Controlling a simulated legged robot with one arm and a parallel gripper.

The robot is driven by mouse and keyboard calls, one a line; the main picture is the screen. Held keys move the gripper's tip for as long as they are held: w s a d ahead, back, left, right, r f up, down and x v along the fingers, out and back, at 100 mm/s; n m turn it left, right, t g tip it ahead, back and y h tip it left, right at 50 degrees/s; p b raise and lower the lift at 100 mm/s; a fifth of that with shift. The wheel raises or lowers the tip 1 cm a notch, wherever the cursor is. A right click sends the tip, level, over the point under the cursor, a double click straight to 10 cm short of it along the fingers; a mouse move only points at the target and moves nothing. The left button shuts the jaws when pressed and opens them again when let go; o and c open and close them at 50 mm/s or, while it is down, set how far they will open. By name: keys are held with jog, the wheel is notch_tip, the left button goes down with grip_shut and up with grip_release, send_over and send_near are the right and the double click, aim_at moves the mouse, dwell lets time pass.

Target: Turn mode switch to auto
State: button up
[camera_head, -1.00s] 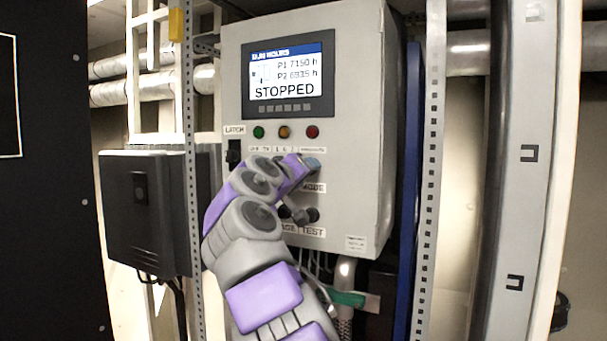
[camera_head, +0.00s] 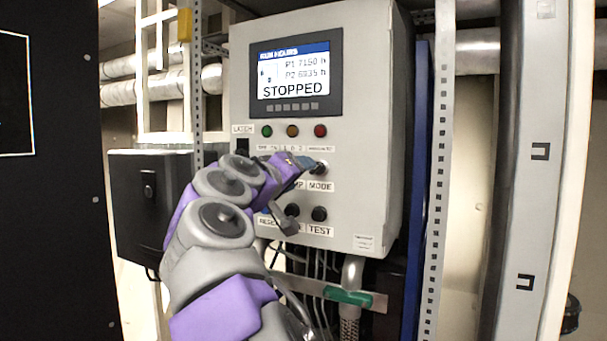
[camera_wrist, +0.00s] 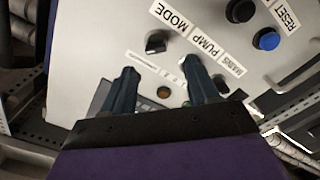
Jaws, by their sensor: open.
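The mode switch is a black knob above the MODE label. It shows in the head view (camera_head: 320,168), just right of my gripper's tip, and in the wrist view (camera_wrist: 157,42). My gripper (camera_head: 305,161) is in front of the grey control panel (camera_head: 375,150). In the wrist view my gripper (camera_wrist: 161,75) is open and empty, with two dark fingers apart. The knob lies beyond the fingertips, between their lines, and looks apart from them. The screen (camera_head: 292,75) reads STOPPED. The switch's markings are too small to read.
Red, amber and green lamps (camera_head: 292,131) sit below the screen. A blue button (camera_wrist: 268,39) and a black button (camera_wrist: 240,11) are near RESET in the wrist view. A black box (camera_head: 140,190) is at left.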

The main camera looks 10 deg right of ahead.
jog(key=v, duration=1)
jog(key=shift+p, duration=0.45)
jog(key=shift+f, duration=0.1)
